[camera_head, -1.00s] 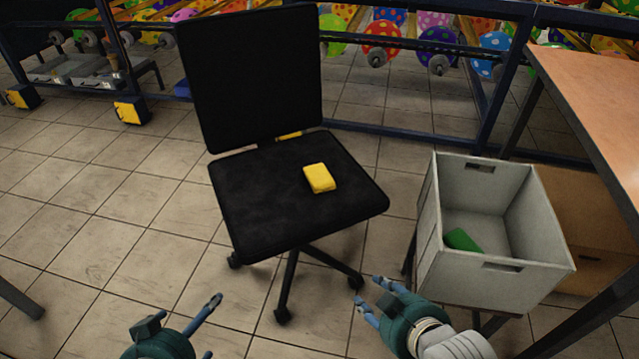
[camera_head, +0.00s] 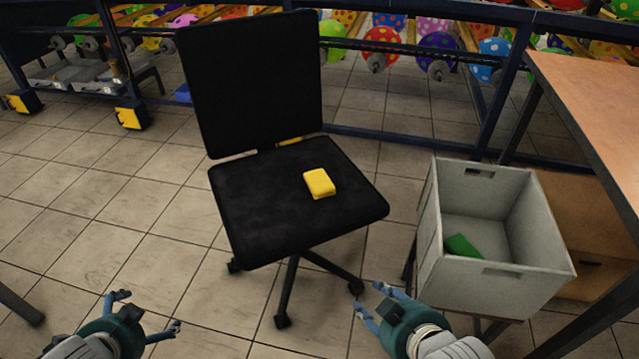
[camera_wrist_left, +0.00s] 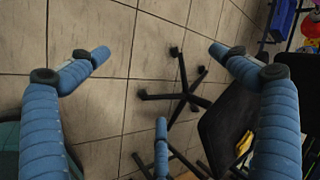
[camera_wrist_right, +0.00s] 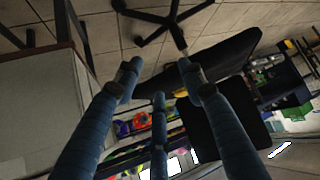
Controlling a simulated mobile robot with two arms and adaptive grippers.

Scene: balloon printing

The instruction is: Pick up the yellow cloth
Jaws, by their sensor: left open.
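The yellow cloth (camera_head: 319,183) is a small folded block lying on the seat of the black chair (camera_head: 265,210). In the left wrist view, a yellow patch on the chair (camera_wrist_left: 244,146) shows partly behind a finger. My left gripper (camera_head: 148,312) is open and empty, low at the left, in front of the chair and well apart from the cloth. My right gripper (camera_head: 370,298) is empty with its fingers apart, between the chair and the grey crate. Neither gripper touches the cloth.
A grey crate (camera_head: 500,283) holding a green cloth (camera_head: 463,245) stands right of the chair. A wooden-topped table (camera_head: 590,95) is at the right edge. Behind the chair runs a dark blue frame (camera_head: 400,142) with colourful balloons.

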